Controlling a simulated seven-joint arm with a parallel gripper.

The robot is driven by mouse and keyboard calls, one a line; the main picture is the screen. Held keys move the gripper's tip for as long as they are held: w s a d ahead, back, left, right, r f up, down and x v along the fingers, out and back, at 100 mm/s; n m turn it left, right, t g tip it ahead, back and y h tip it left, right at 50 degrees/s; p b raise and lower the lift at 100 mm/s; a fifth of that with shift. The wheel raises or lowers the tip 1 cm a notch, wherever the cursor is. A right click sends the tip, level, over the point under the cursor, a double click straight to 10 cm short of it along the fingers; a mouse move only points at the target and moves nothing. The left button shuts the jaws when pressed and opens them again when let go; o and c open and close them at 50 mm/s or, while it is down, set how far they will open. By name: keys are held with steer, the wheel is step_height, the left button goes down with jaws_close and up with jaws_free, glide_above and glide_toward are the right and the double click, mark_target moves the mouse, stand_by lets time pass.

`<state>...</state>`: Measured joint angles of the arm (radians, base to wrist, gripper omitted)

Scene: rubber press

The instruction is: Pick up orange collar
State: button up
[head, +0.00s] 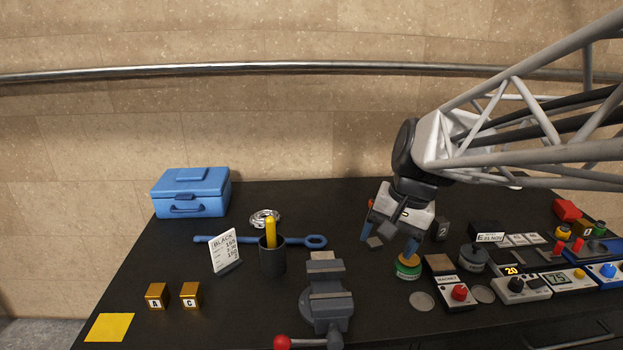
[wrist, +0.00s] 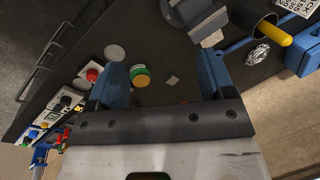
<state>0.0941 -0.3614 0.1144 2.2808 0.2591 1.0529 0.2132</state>
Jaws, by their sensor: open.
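A short round piece, green with an orange-yellow band (head: 408,268), stands on the black table in the head view. The band looks like the orange collar, around the green part. The piece also shows in the wrist view (wrist: 140,77), between the fingers and closer to the left one. My gripper (head: 389,246) points down with its blue fingers wide apart and nothing between them held. In the head view its right finger is just above the round piece and partly hides it. In the wrist view the gripper (wrist: 163,68) is open above the table.
A grey square plate (head: 375,243) lies near the left finger. A vice (head: 328,300) and a dark cup with a yellow handle (head: 272,258) stand to the left. A red-button box (head: 458,295), a dark round weight (head: 473,258) and several control boxes crowd the right.

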steer(key=w+d+m+y, duration=0.3)
steer(key=w+m, duration=0.2)
steer(key=w, duration=1.1)
steer(key=m+t+y, duration=0.2)
steer(key=m+y, duration=0.6)
steer(key=m, duration=0.3)
glide_toward(375, 197)
steer(key=shift+x, duration=1.1)
steer(key=shift+w+f, duration=0.1)
steer(key=shift+w, duration=0.05)
steer(key=shift+x, duration=1.3)
steer(key=shift+f, duration=0.1)
steer(key=shift+x, duration=2.55)
